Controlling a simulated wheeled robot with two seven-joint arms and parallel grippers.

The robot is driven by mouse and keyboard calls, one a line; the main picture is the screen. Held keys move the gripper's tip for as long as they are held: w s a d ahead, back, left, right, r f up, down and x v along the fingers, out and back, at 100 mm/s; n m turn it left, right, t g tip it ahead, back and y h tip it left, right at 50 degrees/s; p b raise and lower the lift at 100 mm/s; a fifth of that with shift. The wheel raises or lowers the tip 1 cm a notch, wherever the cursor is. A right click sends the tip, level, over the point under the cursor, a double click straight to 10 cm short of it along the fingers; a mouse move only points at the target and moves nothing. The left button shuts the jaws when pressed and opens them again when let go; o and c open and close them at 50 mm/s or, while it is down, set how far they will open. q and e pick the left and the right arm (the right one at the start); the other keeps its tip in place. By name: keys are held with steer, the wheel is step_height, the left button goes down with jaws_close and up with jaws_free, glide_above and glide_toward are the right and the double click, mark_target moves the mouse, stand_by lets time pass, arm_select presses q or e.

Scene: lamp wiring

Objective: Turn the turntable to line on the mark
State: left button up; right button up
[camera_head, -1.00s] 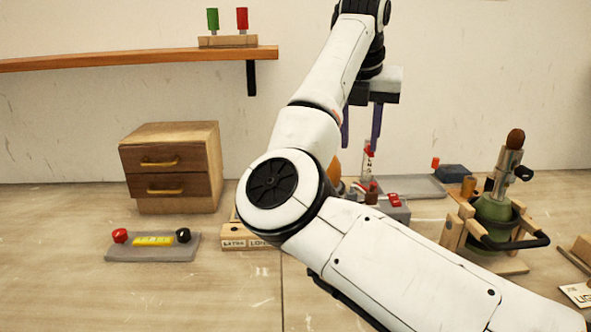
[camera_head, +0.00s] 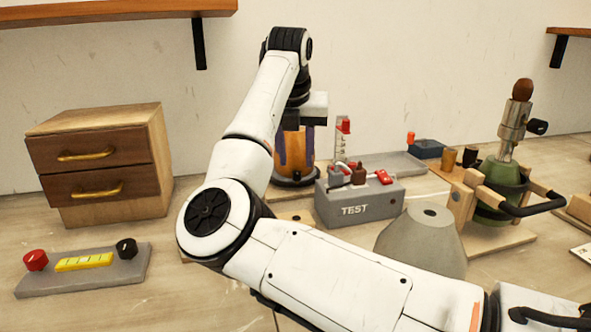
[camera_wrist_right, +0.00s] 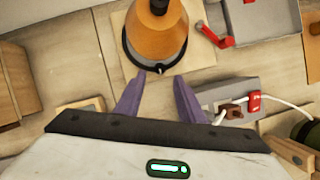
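An orange-brown rounded body (camera_wrist_right: 158,28) stands on a round black base (camera_wrist_right: 150,62), probably the turntable, on a pale wooden board (camera_wrist_right: 200,50) in the right wrist view. A small light mark (camera_wrist_right: 160,70) shows at the base's near rim. In the head view the orange body (camera_head: 294,148) is partly hidden by my arm and fingers; its dark base (camera_head: 294,180) shows below. My right gripper (camera_wrist_right: 160,82) is open, its two purple fingers apart with nothing between their tips, just on the near side of the base. Whether a finger touches it I cannot tell. My left gripper is out of view.
A grey TEST box (camera_head: 357,205) with a red switch stands right of the turntable, close to my right finger. A drawer cabinet (camera_head: 105,160) stands left.

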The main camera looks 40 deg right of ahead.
mark_target(297, 174)
steer(key=shift+x, duration=2.15)
jaws_close()
